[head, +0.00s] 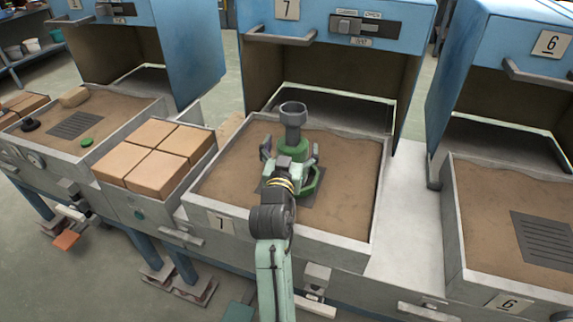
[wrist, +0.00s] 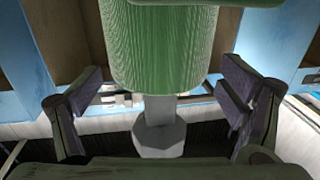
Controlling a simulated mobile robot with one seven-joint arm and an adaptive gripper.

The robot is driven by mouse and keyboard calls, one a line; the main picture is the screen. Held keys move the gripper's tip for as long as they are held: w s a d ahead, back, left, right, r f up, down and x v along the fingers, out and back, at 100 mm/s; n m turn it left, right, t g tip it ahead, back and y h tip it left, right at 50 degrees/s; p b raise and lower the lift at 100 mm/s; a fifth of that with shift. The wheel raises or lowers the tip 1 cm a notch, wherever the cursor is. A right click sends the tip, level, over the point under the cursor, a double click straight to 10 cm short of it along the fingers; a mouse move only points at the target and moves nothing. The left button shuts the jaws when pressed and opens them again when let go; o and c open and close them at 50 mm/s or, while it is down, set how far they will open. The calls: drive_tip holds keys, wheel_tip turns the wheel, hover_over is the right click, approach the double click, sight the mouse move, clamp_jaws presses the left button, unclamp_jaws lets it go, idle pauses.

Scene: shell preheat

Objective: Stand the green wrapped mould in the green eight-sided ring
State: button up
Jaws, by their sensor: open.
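The green wrapped mould (head: 293,148) stands upright on the sand of bay 7, with a grey neck and cup on top. The wrist view shows its green body (wrist: 166,55) upside down, with the grey neck and cup below. The green eight-sided ring (head: 314,187) is low around the mould's foot, and its pale edge (wrist: 205,2) crosses the body at the top of the wrist view. The mould's lower end appears to be inside the ring; my wrist hides the near side. My gripper (head: 289,157) is open, one finger on each side of the mould, with visible gaps.
A dark grate (head: 309,196) lies under the ring in the sand tray (head: 352,170). A blue hood (head: 336,25) opens behind it. A box of tan blocks (head: 154,157) is at the left. Bay 6's sand tray (head: 454,235) is at the right.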

drive_tip(key=s+a+b, duration=0.1)
drive_tip(key=s, duration=0.9)
drive_tip(key=shift+a, duration=0.3)
